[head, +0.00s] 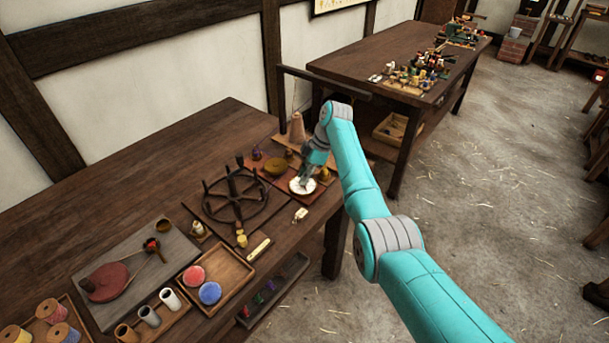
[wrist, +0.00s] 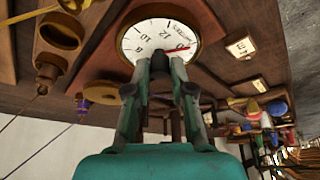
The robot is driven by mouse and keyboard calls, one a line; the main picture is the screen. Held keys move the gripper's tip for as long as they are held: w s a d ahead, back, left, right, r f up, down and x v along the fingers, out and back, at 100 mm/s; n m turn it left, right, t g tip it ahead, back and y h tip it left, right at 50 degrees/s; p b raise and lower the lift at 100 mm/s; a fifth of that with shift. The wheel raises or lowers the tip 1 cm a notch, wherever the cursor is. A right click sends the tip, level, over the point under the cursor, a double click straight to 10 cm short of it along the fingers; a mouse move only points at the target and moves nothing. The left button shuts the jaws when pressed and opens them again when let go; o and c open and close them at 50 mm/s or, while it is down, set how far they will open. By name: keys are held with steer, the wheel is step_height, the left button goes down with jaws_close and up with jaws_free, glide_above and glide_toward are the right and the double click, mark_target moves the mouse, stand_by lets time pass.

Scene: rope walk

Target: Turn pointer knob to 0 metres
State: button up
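A round white dial (head: 300,189) sits on a reddish-brown board at the near right end of the bench. In the wrist view the dial (wrist: 150,33) is upside down, with black numbers such as 10 and 12 and the word METRES. Its red pointer (wrist: 178,49) points right in that view, and I cannot read the mark at its tip. My gripper (wrist: 161,62) is at the dial's middle, with its two fingertips a little apart. The knob's body is mostly hidden between and behind them. I cannot tell whether they press on it. In the head view my gripper (head: 304,181) is above the dial.
A small white tag (head: 300,214) lies near the front edge. A second table (head: 400,45) stands beyond. The floor at right is mostly clear.

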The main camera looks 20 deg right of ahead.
steer(key=shift+o, duration=1.4)
steer(key=shift+r, duration=0.1)
steer(key=v, duration=1.1)
steer(key=shift+d+r, duration=0.25)
steer(key=shift+r, duration=0.1)
